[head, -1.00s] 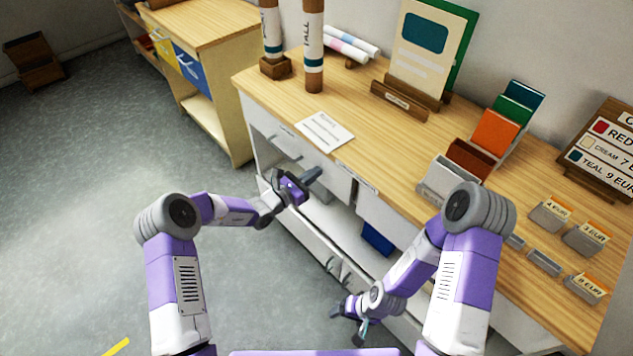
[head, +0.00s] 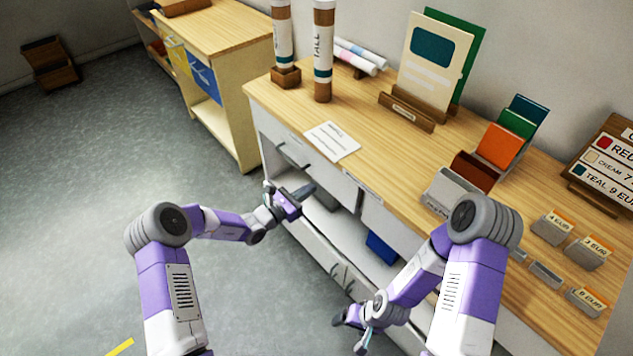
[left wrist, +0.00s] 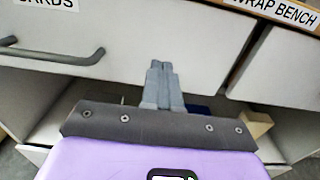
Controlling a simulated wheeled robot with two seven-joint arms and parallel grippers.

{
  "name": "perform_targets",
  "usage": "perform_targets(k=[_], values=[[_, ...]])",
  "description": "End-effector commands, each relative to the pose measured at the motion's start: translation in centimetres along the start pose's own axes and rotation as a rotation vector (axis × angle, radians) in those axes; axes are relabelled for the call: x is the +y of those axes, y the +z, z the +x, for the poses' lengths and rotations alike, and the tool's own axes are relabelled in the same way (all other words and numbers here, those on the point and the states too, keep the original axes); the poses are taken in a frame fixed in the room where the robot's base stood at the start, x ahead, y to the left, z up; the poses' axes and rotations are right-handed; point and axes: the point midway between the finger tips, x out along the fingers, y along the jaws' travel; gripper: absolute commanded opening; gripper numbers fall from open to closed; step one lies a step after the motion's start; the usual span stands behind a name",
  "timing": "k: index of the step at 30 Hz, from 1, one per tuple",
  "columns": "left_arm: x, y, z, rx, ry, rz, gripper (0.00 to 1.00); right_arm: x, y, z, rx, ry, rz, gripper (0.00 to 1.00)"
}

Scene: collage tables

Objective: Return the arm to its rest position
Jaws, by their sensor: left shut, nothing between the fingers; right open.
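My left gripper (head: 306,190) is shut and empty in front of the wooden-topped bench (head: 385,135), below its top edge. Its closed fingers also show in the left wrist view (left wrist: 161,82), pointing at the white bench front. My right gripper (head: 352,335) hangs low at the bottom of the head view, in front of the bench's lower part, with its fingers open and apart. Both arms are bent at the elbow.
A drawer handle (left wrist: 52,54) sticks out left of my left gripper's fingers. A blue item (head: 382,248) lies in the open lower shelf. Card holders, tubes and a price sign (head: 605,165) stand on the bench top. The floor (head: 80,170) at left is clear.

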Motion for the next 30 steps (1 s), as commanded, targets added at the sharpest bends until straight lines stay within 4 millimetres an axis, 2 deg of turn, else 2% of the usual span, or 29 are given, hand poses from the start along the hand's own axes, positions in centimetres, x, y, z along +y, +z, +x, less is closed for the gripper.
perform_targets(k=[1,3,10,15,23,26,29,30], values=[[0.1,0.3,-1.4,0.002,0.003,-0.003,0.00,-0.2,0.0,-0.6,0.000,0.000,0.000,0.82],[0.0,0.2,-3.0,0.002,0.002,-0.002,0.00,-0.3,0.0,-0.9,0.000,0.000,0.000,0.82],[0.0,0.0,-7.2,0.003,0.001,0.000,0.00,-0.6,0.1,-1.7,0.000,0.000,0.001,0.82],[-0.1,-0.1,-8.5,0.002,-0.001,0.000,0.00,-0.7,0.1,-1.8,0.000,0.000,0.000,0.82],[-0.2,-0.2,-8.7,0.006,-0.007,0.001,0.00,-0.7,0.1,-1.8,0.000,0.000,0.000,0.82],[-1.9,-1.0,-8.7,0.047,-0.062,0.012,0.00,-0.7,0.1,-1.8,0.000,0.000,0.000,0.82],[-6.1,-3.1,-9.2,0.148,-0.205,0.052,0.00,-0.7,0.1,-1.8,0.000,0.000,0.000,0.82],[-8.3,-4.3,-9.8,0.205,-0.285,0.080,0.00,-0.7,0.1,-1.8,0.000,0.000,0.000,0.82]])
